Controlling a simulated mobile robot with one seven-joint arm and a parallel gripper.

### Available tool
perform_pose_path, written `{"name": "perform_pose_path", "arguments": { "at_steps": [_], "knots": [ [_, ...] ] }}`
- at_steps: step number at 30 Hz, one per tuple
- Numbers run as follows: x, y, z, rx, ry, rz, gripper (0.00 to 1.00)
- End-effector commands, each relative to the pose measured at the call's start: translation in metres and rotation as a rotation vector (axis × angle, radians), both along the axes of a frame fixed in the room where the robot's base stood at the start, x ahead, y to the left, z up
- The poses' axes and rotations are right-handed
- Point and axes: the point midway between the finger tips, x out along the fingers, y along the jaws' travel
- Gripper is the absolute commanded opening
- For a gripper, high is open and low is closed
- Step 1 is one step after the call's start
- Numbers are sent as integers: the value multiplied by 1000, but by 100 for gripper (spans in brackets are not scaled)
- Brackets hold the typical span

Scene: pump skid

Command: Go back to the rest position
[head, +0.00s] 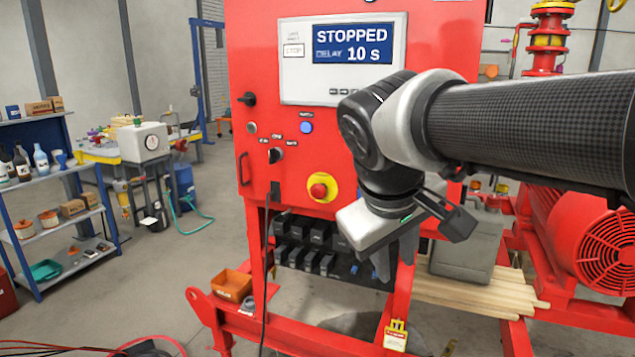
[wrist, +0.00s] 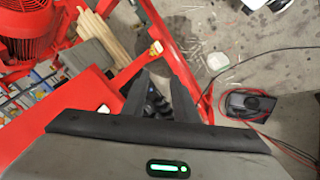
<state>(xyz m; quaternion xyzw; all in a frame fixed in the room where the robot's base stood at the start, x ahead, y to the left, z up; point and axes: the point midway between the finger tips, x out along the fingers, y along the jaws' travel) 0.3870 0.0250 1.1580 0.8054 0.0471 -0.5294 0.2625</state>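My gripper (head: 396,262) hangs below my wrist, in front of the lower right part of the red control cabinet (head: 330,118). It points downward. Its grey fingers blend with the dark parts behind them in the head view. In the wrist view the dark fingers (wrist: 160,85) show close beyond the housing. My arm reaches in from the right. The cabinet's display (head: 352,43) reads STOPPED, DELAY 10 S.
A red emergency stop (head: 320,188) on a yellow base sits left of my gripper. Red frame rails, an orange bin (head: 232,285) and a yellow padlock tag (head: 396,335) are below. A red motor (head: 590,240) stands at right. Open floor lies left, before the shelf (head: 45,185).

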Motion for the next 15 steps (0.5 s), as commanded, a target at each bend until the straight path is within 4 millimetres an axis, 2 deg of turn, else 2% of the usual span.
{"name": "perform_pose_path", "arguments": {
  "at_steps": [1,6,14,15],
  "knots": [
    [-21,-12,-9,62,-3,-50,27],
    [-69,-24,-38,226,-22,-176,27],
    [-117,-28,-76,400,-83,-352,27],
    [-120,-28,-73,417,-90,-370,27]
  ]
}}
